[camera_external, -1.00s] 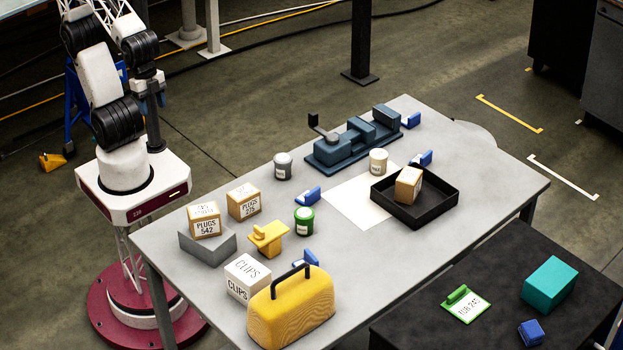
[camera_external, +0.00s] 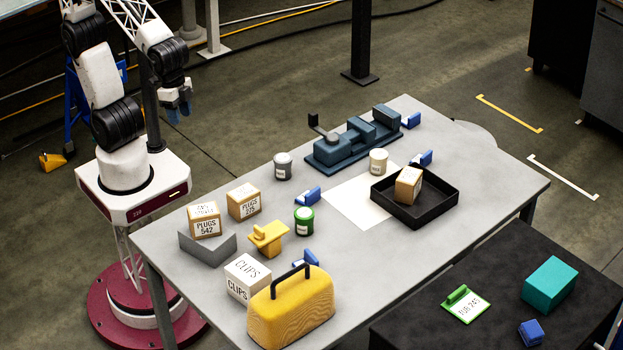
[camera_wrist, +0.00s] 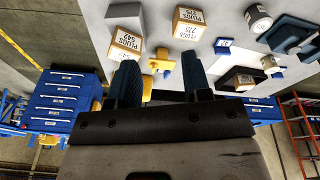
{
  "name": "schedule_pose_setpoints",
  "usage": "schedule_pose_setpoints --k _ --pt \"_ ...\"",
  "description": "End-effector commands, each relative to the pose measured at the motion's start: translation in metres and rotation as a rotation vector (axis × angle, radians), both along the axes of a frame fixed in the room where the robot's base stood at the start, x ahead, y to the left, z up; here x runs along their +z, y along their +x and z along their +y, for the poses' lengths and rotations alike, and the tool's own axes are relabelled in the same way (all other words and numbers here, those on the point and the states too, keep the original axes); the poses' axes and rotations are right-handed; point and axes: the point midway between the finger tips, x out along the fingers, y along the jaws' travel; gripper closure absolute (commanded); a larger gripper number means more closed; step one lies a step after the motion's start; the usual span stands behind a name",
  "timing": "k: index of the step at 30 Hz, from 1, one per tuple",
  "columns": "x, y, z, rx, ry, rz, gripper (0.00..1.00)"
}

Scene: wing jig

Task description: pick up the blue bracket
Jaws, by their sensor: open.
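Several blue brackets are in view. One (camera_external: 308,196) lies mid-table beside the green-lidded jar, and another (camera_external: 305,259) is partly hidden behind the yellow case. A third (camera_external: 422,158) stands at the tray's back edge; others lie beyond the vise and on the dark table. I cannot tell which one the task means. My gripper (camera_external: 179,112) is open and empty, in the air beyond the table's far left edge, well apart from all brackets. In the wrist view my spread fingers (camera_wrist: 158,68) frame the tabletop, and a blue bracket (camera_wrist: 223,46) shows to their right.
The grey table (camera_external: 218,315) carries labelled boxes, a yellow bracket (camera_external: 267,238), jars, a vise (camera_external: 335,152), a black tray (camera_external: 400,210) holding a box, and a yellow case (camera_external: 292,308). A dark table (camera_external: 420,335) stands front right. A white sheet (camera_external: 350,208) lies flat mid-table.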

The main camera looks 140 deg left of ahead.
Motion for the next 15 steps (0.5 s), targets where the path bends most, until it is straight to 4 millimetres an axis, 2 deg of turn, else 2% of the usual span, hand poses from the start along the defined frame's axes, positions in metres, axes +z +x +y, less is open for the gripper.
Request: schedule_pose_setpoints --k 3,15 --pt "-0.007 0.027 0.016 0.104 -0.014 0.017 0.56" --pt "-0.040 0.109 0.079 0.461 -0.057 0.058 0.56"
